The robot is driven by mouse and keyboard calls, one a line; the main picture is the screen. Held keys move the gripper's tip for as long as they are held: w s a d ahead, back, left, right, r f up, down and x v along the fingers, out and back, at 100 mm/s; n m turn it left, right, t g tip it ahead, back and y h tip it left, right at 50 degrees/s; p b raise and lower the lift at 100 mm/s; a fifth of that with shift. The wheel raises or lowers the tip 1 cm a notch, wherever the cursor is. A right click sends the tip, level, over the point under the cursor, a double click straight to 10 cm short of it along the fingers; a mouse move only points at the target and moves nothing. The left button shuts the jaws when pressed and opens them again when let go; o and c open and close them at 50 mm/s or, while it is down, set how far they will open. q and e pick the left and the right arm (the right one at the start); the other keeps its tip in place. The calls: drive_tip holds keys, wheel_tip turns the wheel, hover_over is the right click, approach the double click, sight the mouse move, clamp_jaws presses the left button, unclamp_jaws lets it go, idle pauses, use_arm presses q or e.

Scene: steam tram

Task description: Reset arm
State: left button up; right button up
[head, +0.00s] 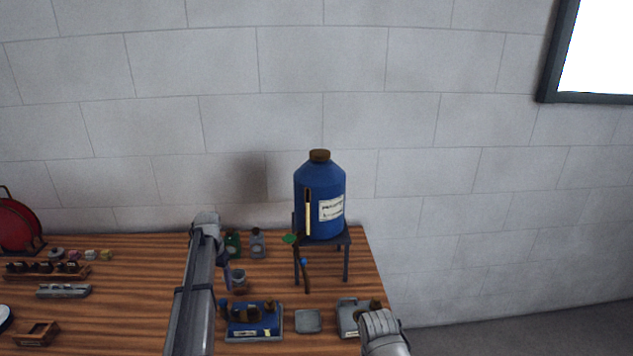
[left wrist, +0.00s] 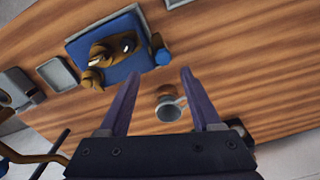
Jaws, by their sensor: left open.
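My left arm reaches over the wooden table (head: 130,300) from the bottom of the head view. My left gripper (head: 228,276) is partly hidden by its own arm there. In the left wrist view its two dark purple fingers (left wrist: 158,76) are spread apart with nothing between the tips. A small metal cup (left wrist: 168,108) stands on the table beneath the fingers; it also shows in the head view (head: 239,283) just right of the gripper. A grey part of my right arm shows at the bottom right of the head view; its gripper does not show.
A blue tank (head: 319,190) stands on a dark stand (head: 347,262) at the table's back right. A blue tray (head: 262,334) with brown parts, a small grey tray (head: 308,321) and green (head: 233,246) and grey (head: 257,244) bottles are nearby. A red reel (head: 14,226) stands far left.

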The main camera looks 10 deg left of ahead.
use_arm(q)
drive_tip(key=s+d+f+m+b, duration=0.1)
drive_tip(key=s+d, duration=0.5)
drive_tip(key=d, duration=0.6)
drive_tip(key=s+d+f+m+b, duration=0.1)
drive_tip(key=s+d, duration=0.5)
drive_tip(key=d, duration=0.6)
drive_tip(key=s+d+f+m+y+b, duration=0.1)
drive_tip(key=s+d, duration=1.1)
drive_tip(key=s, duration=0.3)
drive_tip(key=shift+d+f, duration=0.15)
drive_tip(key=shift+d, duration=0.25)
